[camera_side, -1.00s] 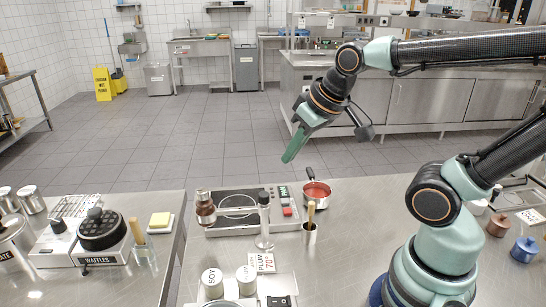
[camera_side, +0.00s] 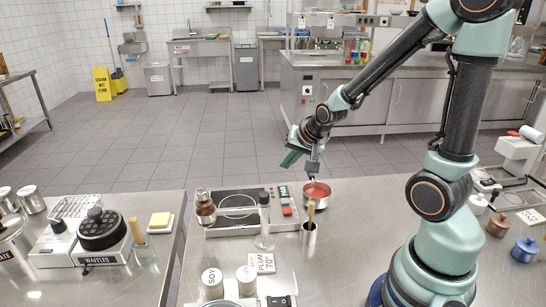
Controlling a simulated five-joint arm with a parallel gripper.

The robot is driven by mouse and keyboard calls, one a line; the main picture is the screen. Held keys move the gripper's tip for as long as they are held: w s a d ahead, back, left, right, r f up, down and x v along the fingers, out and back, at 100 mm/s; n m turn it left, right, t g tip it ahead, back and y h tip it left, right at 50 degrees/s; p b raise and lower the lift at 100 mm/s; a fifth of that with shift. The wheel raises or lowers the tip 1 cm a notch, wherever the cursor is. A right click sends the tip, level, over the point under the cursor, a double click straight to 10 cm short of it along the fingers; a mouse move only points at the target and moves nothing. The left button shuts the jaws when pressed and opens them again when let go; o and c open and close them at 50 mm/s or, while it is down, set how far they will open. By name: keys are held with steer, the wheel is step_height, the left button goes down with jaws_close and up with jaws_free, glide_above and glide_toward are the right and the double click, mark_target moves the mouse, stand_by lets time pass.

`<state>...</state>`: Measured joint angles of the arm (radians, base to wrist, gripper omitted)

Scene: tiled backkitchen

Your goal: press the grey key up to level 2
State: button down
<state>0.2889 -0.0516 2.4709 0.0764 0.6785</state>
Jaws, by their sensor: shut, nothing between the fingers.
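The hot plate (camera_side: 214,228) stands on the steel counter, with a ring on its top and a small control strip at its right end. On that strip, below a green label reading PAN (camera_side: 283,190), sits a small pale grey key (camera_side: 285,201), with a red key (camera_side: 287,211) just in front of it. No level marking is readable at this size. My gripper (camera_side: 289,160) is shut and empty.
A pan of red sauce (camera_side: 316,189) stands right of the strip, close under my wrist. A PLUM 70° card (camera_side: 262,263) stands in front.

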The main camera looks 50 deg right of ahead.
mark_target(285, 202)
steer(key=shift+f, duration=0.1)
steer(key=shift+f, duration=4.25)
steer(key=shift+f, duration=0.15)
steer(key=shift+a+f, duration=0.15)
steer(key=shift+f, duration=0.2)
steer(key=shift+f, duration=0.45)
steer(key=shift+r, duration=0.9)
